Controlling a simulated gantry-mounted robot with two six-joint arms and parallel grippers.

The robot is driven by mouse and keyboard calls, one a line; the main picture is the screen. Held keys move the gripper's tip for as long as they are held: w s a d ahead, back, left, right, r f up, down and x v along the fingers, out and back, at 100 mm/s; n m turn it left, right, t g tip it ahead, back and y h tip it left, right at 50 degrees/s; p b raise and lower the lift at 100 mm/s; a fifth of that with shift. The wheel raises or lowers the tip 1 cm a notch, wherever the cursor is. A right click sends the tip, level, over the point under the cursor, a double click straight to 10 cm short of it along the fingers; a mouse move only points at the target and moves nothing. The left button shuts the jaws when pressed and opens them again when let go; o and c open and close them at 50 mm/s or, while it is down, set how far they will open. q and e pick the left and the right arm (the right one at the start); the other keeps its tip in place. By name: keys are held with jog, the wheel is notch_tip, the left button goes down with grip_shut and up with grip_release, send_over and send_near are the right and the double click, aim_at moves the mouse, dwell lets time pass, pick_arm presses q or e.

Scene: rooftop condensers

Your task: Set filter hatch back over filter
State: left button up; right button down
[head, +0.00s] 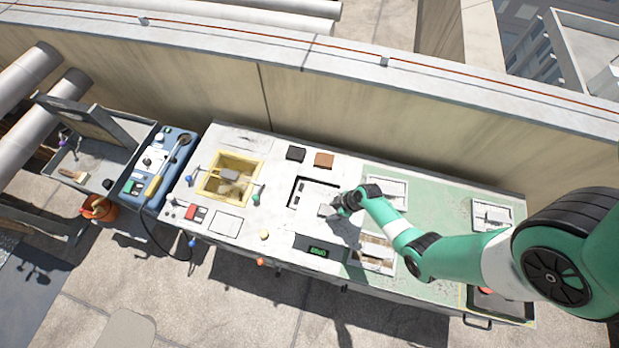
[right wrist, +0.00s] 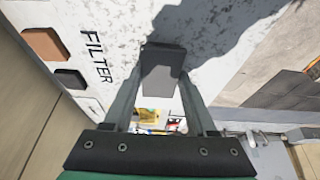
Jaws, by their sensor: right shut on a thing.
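My right gripper (head: 345,204) is shut on a small grey block (right wrist: 162,68), which looks like a handle; it also shows in the head view (head: 327,211). The block is over a pale panel (head: 318,192) that I take for the filter hatch. A dark border shows along the panel's upper and left sides. I cannot tell whether the panel is seated or raised. The word FILTER (right wrist: 98,57) is printed on the white surface in the right wrist view. The filter itself is not clearly visible. My left gripper is not in view.
A black pad (head: 295,154) and a brown pad (head: 323,160) lie above the panel. A yellow-framed bay (head: 214,190) is to its left. A low wall (head: 330,120) runs behind the bench.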

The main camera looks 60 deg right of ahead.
aim_at(324, 196)
jog(key=shift+f, duration=0.1)
jog(key=w+d+f+b, duration=0.1)
jog(key=w+b, duration=0.1)
jog(key=w+d+f+b, duration=0.3)
jog(key=w+d+b, duration=0.1)
jog(key=b, duration=0.1)
jog(key=shift+f, duration=0.25)
jog(key=w+d+f+b, duration=0.1)
jog(key=b, duration=0.1)
jog(key=w+d+f+b, duration=0.1)
jog(key=f+b, duration=0.1)
jog(key=b, duration=0.1)
jog(key=w+d+f+b, duration=0.1)
jog(key=w+b, duration=0.1)
jog(key=shift+f+b, duration=0.3)
jog(key=shift+f, duration=0.1)
jog(key=shift+w+d, duration=0.15)
jog(key=shift+d, duration=0.05)
jog(key=f+b, duration=0.3)
jog(key=b, duration=0.1)
jog(key=shift+w+d+f, duration=0.2)
jog(key=shift+w+d, duration=0.05)
jog(key=shift+w, duration=0.05)
jog(key=shift+s+f+b, duration=0.1)
jog(key=shift+f+b, duration=0.15)
jog(key=shift+b, duration=0.1)
jog(key=shift+a+r, duration=0.1)
jog(key=shift+r, duration=0.05)
